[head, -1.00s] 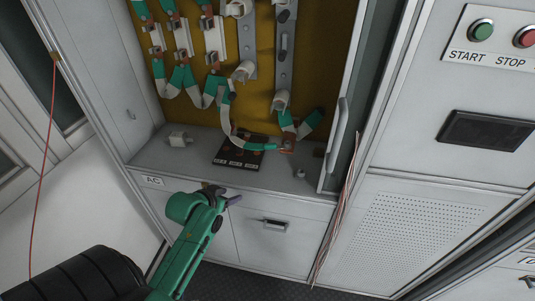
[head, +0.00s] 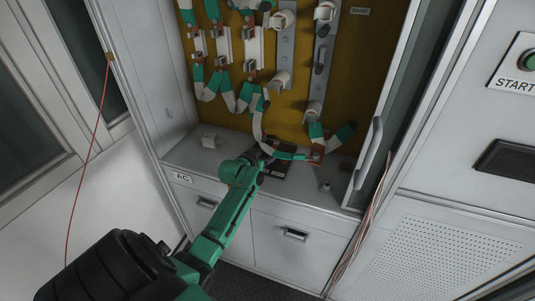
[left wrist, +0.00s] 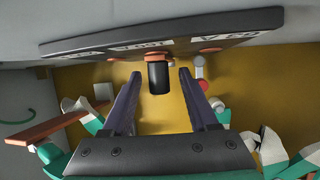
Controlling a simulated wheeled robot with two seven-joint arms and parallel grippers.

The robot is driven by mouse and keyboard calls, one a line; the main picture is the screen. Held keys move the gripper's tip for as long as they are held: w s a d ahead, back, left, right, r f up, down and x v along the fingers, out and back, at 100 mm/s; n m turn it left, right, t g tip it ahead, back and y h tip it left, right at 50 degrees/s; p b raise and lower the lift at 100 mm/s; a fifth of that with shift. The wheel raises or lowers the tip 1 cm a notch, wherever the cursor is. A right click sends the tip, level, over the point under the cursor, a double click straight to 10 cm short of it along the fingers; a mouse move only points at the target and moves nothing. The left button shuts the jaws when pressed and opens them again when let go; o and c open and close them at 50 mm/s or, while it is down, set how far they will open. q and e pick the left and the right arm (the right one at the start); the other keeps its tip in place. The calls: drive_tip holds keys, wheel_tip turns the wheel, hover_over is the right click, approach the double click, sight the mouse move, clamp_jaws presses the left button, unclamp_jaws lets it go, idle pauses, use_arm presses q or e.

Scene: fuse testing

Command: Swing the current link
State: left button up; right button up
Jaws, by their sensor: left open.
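A black terminal block (head: 277,172) sits on the cabinet ledge, partly hidden by my arm. In the left wrist view the block (left wrist: 90,44) appears upside down, with white labels and orange-copper discs. A short black cylinder (left wrist: 158,77) stands out from its middle disc. I cannot tell for sure whether this is part of the current link. My left gripper (head: 268,149) is at the block. In the wrist view its two open fingers (left wrist: 160,72) lie on either side of the cylinder, with gaps on both sides. My right gripper is not in view.
Green-white cables (head: 284,152) hang close around the block and end at a copper lug (head: 317,153). The open cabinet door (head: 385,110) bounds the right side. Drawers (head: 292,240) lie below.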

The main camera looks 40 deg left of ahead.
use_arm(q)
drive_tip(key=shift+w, duration=0.2)
drive_tip(key=shift+s, duration=0.1)
clamp_jaws()
idle(1.2)
